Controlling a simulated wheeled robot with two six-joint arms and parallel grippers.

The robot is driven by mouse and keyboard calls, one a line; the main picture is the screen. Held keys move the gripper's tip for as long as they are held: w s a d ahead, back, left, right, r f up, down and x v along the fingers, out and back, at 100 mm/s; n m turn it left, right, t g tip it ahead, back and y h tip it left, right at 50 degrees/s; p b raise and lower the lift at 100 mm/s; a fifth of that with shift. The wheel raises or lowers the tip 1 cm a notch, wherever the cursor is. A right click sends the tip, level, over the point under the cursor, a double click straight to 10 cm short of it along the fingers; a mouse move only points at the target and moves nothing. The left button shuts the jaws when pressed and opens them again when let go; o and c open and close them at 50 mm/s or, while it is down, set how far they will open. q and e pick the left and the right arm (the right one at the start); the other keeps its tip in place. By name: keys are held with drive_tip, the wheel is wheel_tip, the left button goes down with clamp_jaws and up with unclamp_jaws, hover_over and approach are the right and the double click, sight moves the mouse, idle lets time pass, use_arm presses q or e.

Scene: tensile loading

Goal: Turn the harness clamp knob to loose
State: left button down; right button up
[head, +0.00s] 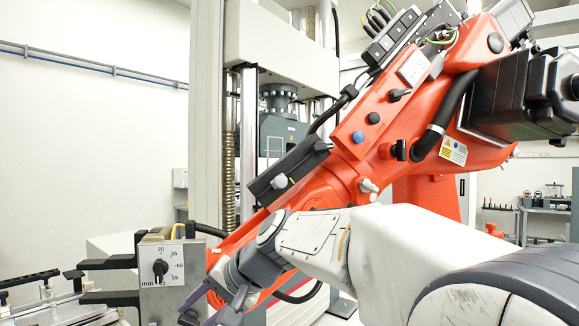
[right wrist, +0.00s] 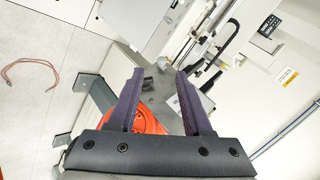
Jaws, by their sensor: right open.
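A black knob (head: 160,267) sits on the pale dial face of a grey block (head: 157,300) at the lower left of the head view. The dial carries marks from 20 to 65 and "mm". Dark jaw-like arms (head: 112,298) stick out leftward from the block. My right gripper (head: 209,308) is just right of and below the knob, apart from it, its tips partly cut off. In the right wrist view its two purple-grey fingers (right wrist: 160,85) are spread and empty. A small dark grey part shows between them; I cannot tell if it is the knob. My left gripper is not in view.
A large orange arm (head: 375,125) rises behind my right arm; its orange base (right wrist: 150,119) shows behind the fingers. A grey testing frame (head: 275,45) stands behind. A black rail (head: 30,279) lies at lower left. A reddish cable (right wrist: 30,62) lies on the floor.

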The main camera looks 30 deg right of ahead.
drive_tip(key=w+d+r+m+t+h, duration=0.1)
drive_tip(key=w+d+r+m+t, duration=0.15)
drive_tip(key=d+r, duration=0.4)
drive_tip(key=w+d+r+m+t+h, duration=0.1)
drive_tip(key=w+d+r+m+t, duration=0.15)
drive_tip(key=d+r, duration=0.45)
drive_tip(key=m+t+h+p, duration=0.2)
drive_tip(key=m+t+h, duration=0.3)
drive_tip(key=m+h, duration=0.1)
approach(325, 147)
drive_tip(key=w+p, duration=0.1)
drive_tip(key=w, duration=0.2)
drive_tip(key=w+d+p, duration=0.1)
drive_tip(key=w+p, duration=0.1)
drive_tip(key=w, duration=0.1)
drive_tip(key=w+p, duration=0.2)
drive_tip(key=w, duration=0.1)
drive_tip(key=shift+w+d, duration=0.1)
drive_tip(key=shift+d, duration=0.15)
clamp_jaws()
